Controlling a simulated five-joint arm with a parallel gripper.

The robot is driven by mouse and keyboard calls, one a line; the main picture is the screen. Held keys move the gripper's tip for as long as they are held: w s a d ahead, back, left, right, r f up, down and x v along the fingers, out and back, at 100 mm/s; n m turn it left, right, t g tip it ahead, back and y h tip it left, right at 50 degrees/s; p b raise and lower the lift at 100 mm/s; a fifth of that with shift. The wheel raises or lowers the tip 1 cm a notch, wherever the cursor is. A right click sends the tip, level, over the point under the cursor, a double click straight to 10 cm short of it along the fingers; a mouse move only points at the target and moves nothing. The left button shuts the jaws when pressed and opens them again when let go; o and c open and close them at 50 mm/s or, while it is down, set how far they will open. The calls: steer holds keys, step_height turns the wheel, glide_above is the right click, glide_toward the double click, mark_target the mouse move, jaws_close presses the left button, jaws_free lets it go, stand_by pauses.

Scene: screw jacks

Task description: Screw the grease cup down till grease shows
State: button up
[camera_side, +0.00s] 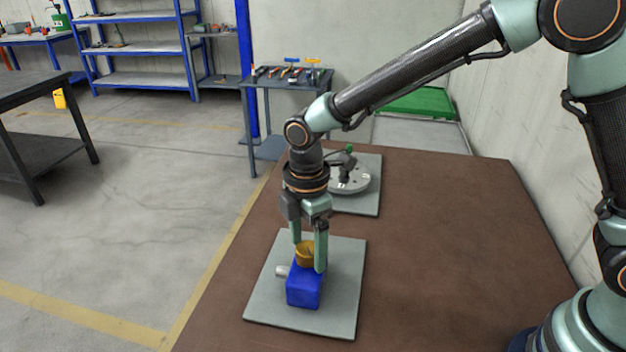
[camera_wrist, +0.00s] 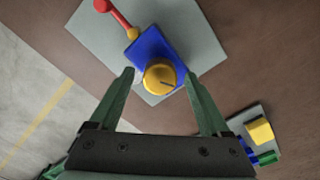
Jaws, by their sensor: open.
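The grease cup (camera_side: 304,256) is a round brass-yellow cap on top of a blue block (camera_side: 303,290). In the wrist view the cup (camera_wrist: 160,77) shows from above with a dark line across its top, and the blue block (camera_wrist: 150,46) lies beyond it. My gripper (camera_side: 308,262) points down over the block, one finger on each side of the cup. The wrist view shows the gripper (camera_wrist: 158,75) open, with gaps between both fingertips and the cup. I cannot make out any grease. In the side view the fingers partly hide the cup.
The block stands on a grey plate (camera_side: 260,305) on the brown table (camera_side: 450,240). A short pale cylinder (camera_side: 282,271) sticks out from its left. The wrist view shows a red lever (camera_wrist: 118,14) beside the block. Another plate behind holds a grey disc (camera_side: 357,184). The right of the table is clear.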

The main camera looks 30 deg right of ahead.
steer(key=shift+c, duration=0.3)
jaws_close()
steer(key=shift+m, duration=0.3)
steer(key=m, duration=1.3)
steer(key=shift+r, duration=0.1)
stand_by(0.4)
